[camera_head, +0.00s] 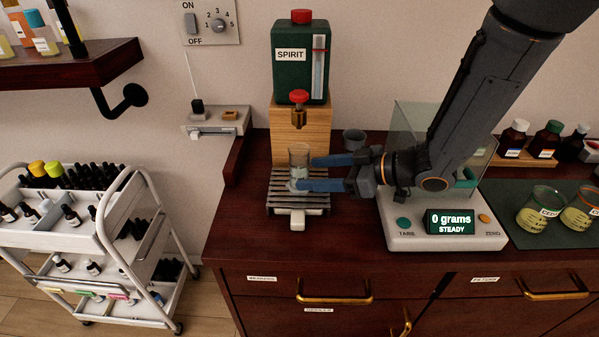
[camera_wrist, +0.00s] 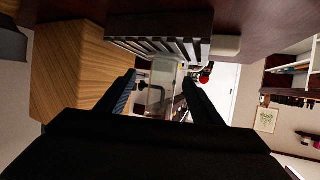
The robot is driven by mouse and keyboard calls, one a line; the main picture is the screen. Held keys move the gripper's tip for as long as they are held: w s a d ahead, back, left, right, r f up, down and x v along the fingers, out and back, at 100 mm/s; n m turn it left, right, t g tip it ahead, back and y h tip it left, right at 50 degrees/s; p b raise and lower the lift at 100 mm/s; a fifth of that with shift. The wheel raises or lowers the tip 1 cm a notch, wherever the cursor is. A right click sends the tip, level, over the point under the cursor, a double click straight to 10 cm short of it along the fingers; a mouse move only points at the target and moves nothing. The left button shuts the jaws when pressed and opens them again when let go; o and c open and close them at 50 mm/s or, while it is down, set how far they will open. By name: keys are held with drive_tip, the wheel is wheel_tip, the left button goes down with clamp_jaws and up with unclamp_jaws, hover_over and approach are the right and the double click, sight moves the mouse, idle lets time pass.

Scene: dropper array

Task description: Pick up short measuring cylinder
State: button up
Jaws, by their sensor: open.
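The short measuring cylinder (camera_head: 299,157) is a clear glass vessel standing upright on the slatted rack (camera_head: 297,205), below the spirit dispenser's tap (camera_head: 299,98). My gripper (camera_head: 306,174) reaches in from the right with its blue fingers level, one on the far side and one on the near side of the cylinder's lower part. The gripper is open. In the wrist view the cylinder (camera_wrist: 160,92) shows between the two fingertips (camera_wrist: 158,92). I cannot tell whether either finger touches the glass.
The green spirit tank (camera_head: 299,62) stands on a wooden block (camera_head: 312,120) behind the rack. A small grey cup (camera_head: 354,138) is behind my gripper. A scale (camera_head: 445,232) reading 0 grams stands to the right, under my arm. Beakers (camera_head: 541,204) sit on a green mat farther right.

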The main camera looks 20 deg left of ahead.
sight(309, 174)
drive_tip(key=x, duration=0.1)
drive_tip(key=p+x, duration=0.2)
drive_tip(key=x, duration=0.1)
drive_tip(key=shift+s+a, duration=0.2)
drive_tip(key=shift+s, duration=0.15)
drive_tip(key=shift+w+a+f, duration=0.1)
drive_tip(key=shift+a+f, duration=0.1)
drive_tip(key=shift+a, duration=0.2)
drive_tip(key=c, duration=1.5)
drive_tip(key=shift+r, duration=0.2)
drive_tip(key=shift+r+b, duration=0.7)
drive_tip(key=shift+r, duration=0.9)
drive_tip(key=shift+s+d+p, duration=0.9)
drive_tip(key=shift+s+p, duration=0.3)
drive_tip(key=shift+s, duration=1.6)
drive_tip(key=shift+s+d+p, duration=0.9)
drive_tip(key=shift+s+p, duration=0.25)
drive_tip(key=shift+s, duration=1.65)
drive_tip(key=shift+s+d+p, duration=0.9)
drive_tip(key=shift+s+p, duration=0.3)
drive_tip(key=shift+s, duration=1.6)
